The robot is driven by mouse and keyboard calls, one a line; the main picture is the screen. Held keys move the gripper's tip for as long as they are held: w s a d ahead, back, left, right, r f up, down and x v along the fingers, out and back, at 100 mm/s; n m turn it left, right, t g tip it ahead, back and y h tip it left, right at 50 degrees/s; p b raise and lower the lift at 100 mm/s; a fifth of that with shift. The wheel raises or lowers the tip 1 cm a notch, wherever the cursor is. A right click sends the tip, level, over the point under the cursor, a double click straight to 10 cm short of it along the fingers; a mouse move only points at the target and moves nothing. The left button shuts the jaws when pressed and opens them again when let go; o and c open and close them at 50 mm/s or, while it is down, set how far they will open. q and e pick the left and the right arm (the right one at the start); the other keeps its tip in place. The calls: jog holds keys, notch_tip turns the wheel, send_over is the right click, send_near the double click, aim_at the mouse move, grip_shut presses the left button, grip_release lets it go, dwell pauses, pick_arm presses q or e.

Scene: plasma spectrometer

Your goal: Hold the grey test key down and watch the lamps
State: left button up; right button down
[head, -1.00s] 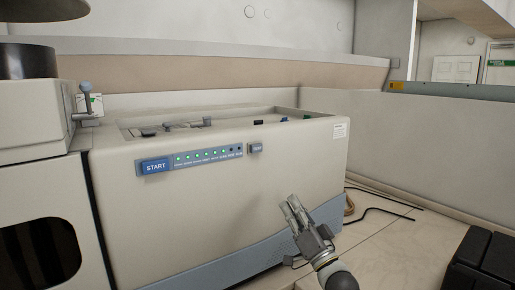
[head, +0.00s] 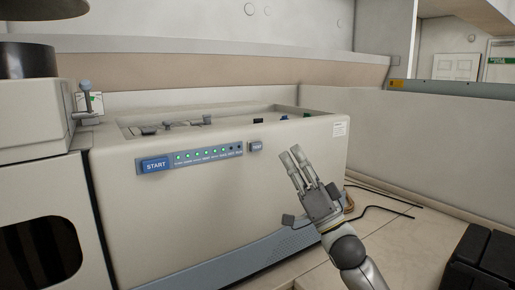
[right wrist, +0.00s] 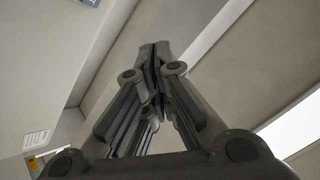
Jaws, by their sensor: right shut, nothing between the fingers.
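The grey test key (head: 256,146) sits on the front face of the beige instrument (head: 220,205), at the right end of the lamp strip. The lamp row (head: 205,154) shows several lit green lamps, with dark ones at its right end. My right gripper (head: 290,153) is shut and empty, its fingertips in front of the instrument face, to the right of the test key and apart from it in the picture. In the right wrist view its fingertips (right wrist: 154,50) meet with nothing between them. My left gripper is not in view.
A blue START button (head: 155,166) is at the left end of the strip. A black object (head: 483,255) stands at the lower right. Black cables (head: 385,208) lie on the bench right of the instrument. A second unit (head: 40,190) adjoins on the left.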

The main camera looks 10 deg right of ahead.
aim_at(256, 146)
jog(key=shift+w+a+b, duration=0.25)
jog(key=shift+w+a, duration=0.25)
jog(key=shift+w, duration=0.8)
jog(key=shift+w+a+b, duration=0.3)
jog(key=shift+w+a, duration=0.2)
jog(key=shift+w, duration=0.85)
jog(key=shift+w+a+b, duration=0.25)
jog(key=shift+w+a, duration=0.25)
jog(key=shift+w, duration=0.8)
jog(key=shift+w, duration=0.2)
jog(key=shift+w+a, duration=0.15)
jog(key=shift+w, duration=0.05)
jog(key=shift+w+a, duration=0.1)
jog(key=shift+w, duration=0.25)
dwell(0.4)
dwell(1.3)
jog(key=shift+s+d+p, duration=0.25)
jog(key=shift+s+p, duration=0.05)
jog(key=shift+s, duration=0.45)
